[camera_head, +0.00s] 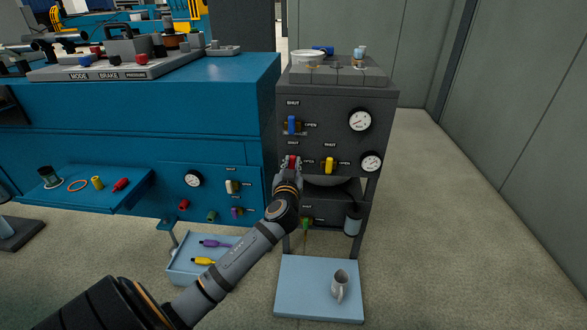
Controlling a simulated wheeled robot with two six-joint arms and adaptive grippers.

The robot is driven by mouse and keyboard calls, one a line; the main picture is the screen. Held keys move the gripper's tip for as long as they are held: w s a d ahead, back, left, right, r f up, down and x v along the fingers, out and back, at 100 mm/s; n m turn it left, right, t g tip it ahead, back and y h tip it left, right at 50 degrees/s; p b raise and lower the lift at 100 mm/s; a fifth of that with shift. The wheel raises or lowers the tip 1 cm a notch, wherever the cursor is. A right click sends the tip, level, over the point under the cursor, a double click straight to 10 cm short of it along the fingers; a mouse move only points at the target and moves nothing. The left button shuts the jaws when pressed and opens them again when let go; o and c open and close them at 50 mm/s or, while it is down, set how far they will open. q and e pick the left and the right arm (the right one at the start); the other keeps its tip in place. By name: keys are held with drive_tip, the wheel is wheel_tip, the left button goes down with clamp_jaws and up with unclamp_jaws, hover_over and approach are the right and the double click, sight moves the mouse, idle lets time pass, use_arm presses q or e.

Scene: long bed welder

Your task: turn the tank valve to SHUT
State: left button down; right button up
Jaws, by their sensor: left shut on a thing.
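My left arm reaches up from the bottom left to the dark grey cabinet (325,100). My left gripper (291,167) is shut on a red valve handle (293,160) on the cabinet front. The gripper hides part of this handle, so its exact angle is hard to tell. A SHUT label (293,143) is above it and an OPEN label (309,161) is to its right. A dark rounded tank (335,186) sits below, partly behind my wrist. My right gripper is not in view.
A blue handle (291,125) is above and a yellow handle (328,165) is close on the right. Two gauges (360,120) (371,161) are on the cabinet's right. A green handle (305,223) is lower. A jug (340,284) stands on a pale blue platform (295,300).

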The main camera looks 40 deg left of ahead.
use_arm(q)
drive_tip(key=shift+a+n, duration=0.1)
drive_tip(key=shift+n, duration=0.5)
drive_tip(key=c, duration=1.2)
unclamp_jaws()
drive_tip(key=shift+s, duration=0.1)
drive_tip(key=v, duration=1.2)
drive_tip(key=shift+f, duration=0.1)
